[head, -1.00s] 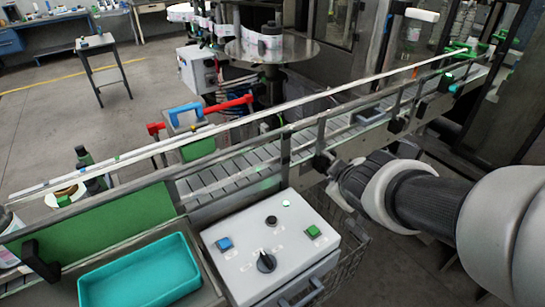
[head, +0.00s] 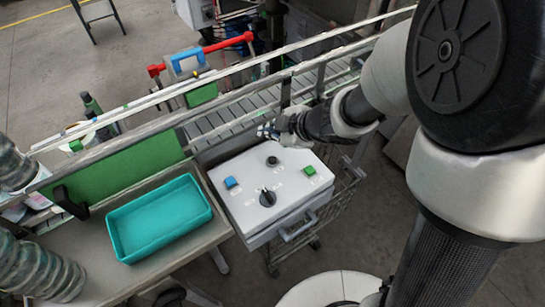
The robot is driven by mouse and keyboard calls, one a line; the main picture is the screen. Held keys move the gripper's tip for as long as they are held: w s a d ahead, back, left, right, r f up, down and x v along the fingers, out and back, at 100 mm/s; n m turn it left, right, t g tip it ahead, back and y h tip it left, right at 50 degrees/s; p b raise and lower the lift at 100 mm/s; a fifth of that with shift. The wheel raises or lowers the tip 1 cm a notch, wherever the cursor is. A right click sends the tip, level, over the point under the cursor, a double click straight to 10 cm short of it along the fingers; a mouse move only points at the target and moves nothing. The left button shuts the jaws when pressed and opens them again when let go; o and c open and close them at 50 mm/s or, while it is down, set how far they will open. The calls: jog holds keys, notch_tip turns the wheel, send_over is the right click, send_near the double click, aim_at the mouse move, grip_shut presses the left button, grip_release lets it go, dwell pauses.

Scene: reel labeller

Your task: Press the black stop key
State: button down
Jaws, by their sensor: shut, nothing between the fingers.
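The white control box (head: 240,206) stands in front of the conveyor. On its top a small round black key (head: 272,161) sits near the far edge, with a blue square key (head: 231,182) to its left and a green square key (head: 310,170) to its right. A larger black rotary knob (head: 267,198) is nearer me. My gripper (head: 266,131) is shut and empty, at the far edge of the box, beyond the black key in the picture and apart from it. Its height above the box is hard to tell.
A teal tray (head: 125,254) lies on the bench left of the box. The conveyor (head: 222,118) with its metal rails runs behind the box. A green panel (head: 105,178) stands at the left. A wire cart (head: 345,190) is at the box's right.

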jog(key=b, duration=0.7)
send_over(271, 161)
notch_tip(271, 161, down, 7)
jog(key=shift+s+f, duration=0.1)
jog(key=shift+f, duration=0.1)
jog(key=shift+f+b, duration=0.5)
dwell(0.4)
jog(key=shift+f, duration=0.45)
jog(key=shift+f+b, duration=0.45)
jog(key=shift+b, duration=0.1)
dwell(0.4)
dwell(0.3)
jog(key=shift+r+p, duration=0.9)
jog(key=shift+p, duration=0.15)
